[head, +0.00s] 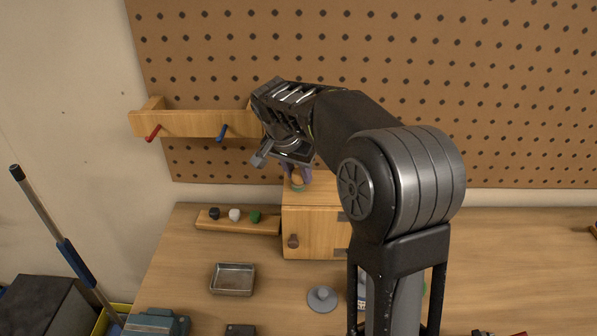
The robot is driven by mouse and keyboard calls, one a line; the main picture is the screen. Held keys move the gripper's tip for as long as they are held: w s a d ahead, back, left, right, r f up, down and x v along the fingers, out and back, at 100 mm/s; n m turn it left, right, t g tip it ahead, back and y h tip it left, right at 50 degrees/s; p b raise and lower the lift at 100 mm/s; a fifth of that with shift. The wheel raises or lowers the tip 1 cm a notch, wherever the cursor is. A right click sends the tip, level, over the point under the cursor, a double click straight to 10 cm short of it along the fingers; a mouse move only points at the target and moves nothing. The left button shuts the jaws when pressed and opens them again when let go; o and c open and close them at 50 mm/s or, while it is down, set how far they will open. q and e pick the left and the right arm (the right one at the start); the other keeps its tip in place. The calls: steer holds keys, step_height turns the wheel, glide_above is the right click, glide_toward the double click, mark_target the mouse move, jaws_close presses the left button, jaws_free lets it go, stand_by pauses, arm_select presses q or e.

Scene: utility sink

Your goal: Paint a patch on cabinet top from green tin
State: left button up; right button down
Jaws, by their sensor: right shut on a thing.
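The cabinet (313,232) is a small wooden box with a round knob on its front, standing on the bench against the pegboard. Its top (325,189) is partly hidden by my right arm. My right gripper (298,174) is over the left part of the cabinet top, pointing down. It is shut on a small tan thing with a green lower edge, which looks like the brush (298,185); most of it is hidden. I cannot tell whether it touches the top. No green tin shows clearly; my arm covers part of the bench. My left gripper is out of view.
A wooden rail (185,123) with red and blue pegs is left of my gripper. A strip with black, white and green knobs (235,219), a metal tray (232,279) and a grey knobbed disc (322,298) lie on the bench. The bench right of my arm is mostly clear.

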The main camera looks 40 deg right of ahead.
steer(key=shift+s+d+r, duration=0.1)
steer(key=shift+s+d, duration=1.15)
steer(key=shift+d, duration=0.2)
steer(key=shift+s+d, duration=1.2)
steer(key=shift+d, duration=0.25)
steer(key=shift+f, duration=0.2)
steer(key=shift+a, duration=0.1)
steer(key=shift+w+a, duration=0.8)
steer(key=shift+a, duration=0.2)
steer(key=shift+w+a, duration=0.4)
